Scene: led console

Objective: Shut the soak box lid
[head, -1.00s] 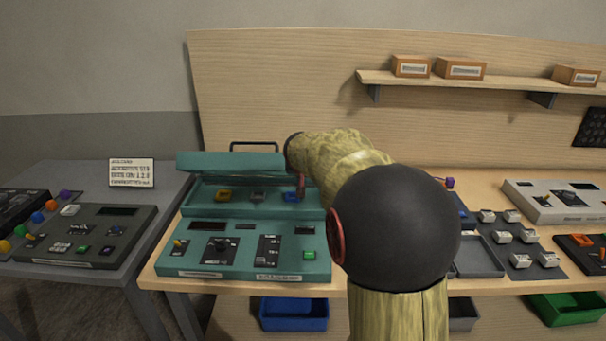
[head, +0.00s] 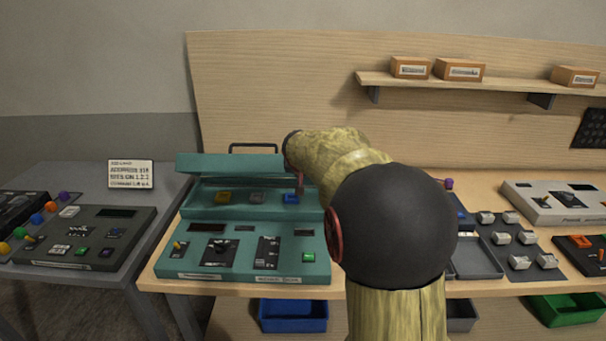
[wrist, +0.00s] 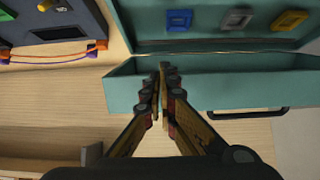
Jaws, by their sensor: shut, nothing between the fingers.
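The soak box is the teal console (head: 190,262) on the wooden bench. Its teal lid (head: 230,164) is hinged up at a partly open angle, with a gap below its front edge. Yellow, grey and blue parts sit inside; the blue part (head: 291,198) is nearest my gripper. My gripper (head: 299,186) is at the lid's right end in the head view, partly hidden by my arm. In the wrist view my gripper (wrist: 164,68) is shut and empty, its fingertips overlapping the teal lid (wrist: 225,93). I cannot tell whether they touch it.
A dark handle (head: 253,147) stands behind the lid. A grey console (head: 75,240) and a sign (head: 131,173) stand on the left table. A grey tray (head: 478,262) and several switches lie on the bench to the right. A shelf (head: 480,83) holds boxes.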

